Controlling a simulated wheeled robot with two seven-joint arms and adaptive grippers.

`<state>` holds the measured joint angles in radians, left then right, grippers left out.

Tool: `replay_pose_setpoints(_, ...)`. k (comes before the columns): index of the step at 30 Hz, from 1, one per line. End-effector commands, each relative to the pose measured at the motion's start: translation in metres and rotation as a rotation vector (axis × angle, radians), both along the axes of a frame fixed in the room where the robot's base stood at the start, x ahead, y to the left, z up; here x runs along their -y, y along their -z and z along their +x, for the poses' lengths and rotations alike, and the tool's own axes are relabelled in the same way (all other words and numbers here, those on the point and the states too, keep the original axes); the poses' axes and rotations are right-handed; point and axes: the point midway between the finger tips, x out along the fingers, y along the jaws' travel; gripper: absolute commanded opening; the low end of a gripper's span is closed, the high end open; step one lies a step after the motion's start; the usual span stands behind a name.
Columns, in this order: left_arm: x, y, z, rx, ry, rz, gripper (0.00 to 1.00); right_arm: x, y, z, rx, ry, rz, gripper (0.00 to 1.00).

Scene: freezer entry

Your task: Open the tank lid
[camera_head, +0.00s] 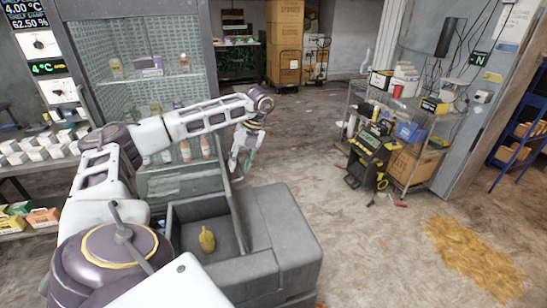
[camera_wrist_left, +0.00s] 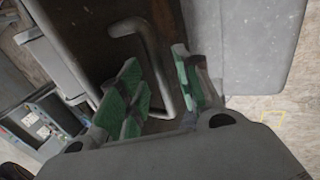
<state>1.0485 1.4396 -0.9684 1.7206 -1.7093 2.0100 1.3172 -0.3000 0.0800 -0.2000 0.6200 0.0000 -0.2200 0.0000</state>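A grey box-like tank (camera_head: 283,232) stands low in front of me in the head view. Its left compartment is uncovered, and a yellow object (camera_head: 207,240) lies inside. A thin bar or panel edge (camera_head: 236,212) rises along that compartment's right side; I cannot tell whether it is the lid. My left gripper (camera_head: 243,160) is above the tank's far end. In the left wrist view, the gripper's green-padded fingers (camera_wrist_left: 160,90) are apart, with a bent metal handle (camera_wrist_left: 151,50) running between them. I cannot tell whether they touch it. My right gripper is not in view.
A glass-fronted cabinet (camera_head: 139,45) with bottles stands behind my left arm. A loaded cart (camera_head: 424,163) is at right, with a black and yellow toolbox (camera_head: 372,155) before it.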

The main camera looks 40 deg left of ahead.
Motion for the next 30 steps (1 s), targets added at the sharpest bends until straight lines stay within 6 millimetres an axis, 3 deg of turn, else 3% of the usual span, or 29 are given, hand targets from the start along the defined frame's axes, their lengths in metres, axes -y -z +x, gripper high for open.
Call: replay_pose_setpoints(30,0.013,-0.001,0.025,0.002,0.001,0.0,0.34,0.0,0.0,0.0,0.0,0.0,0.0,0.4)
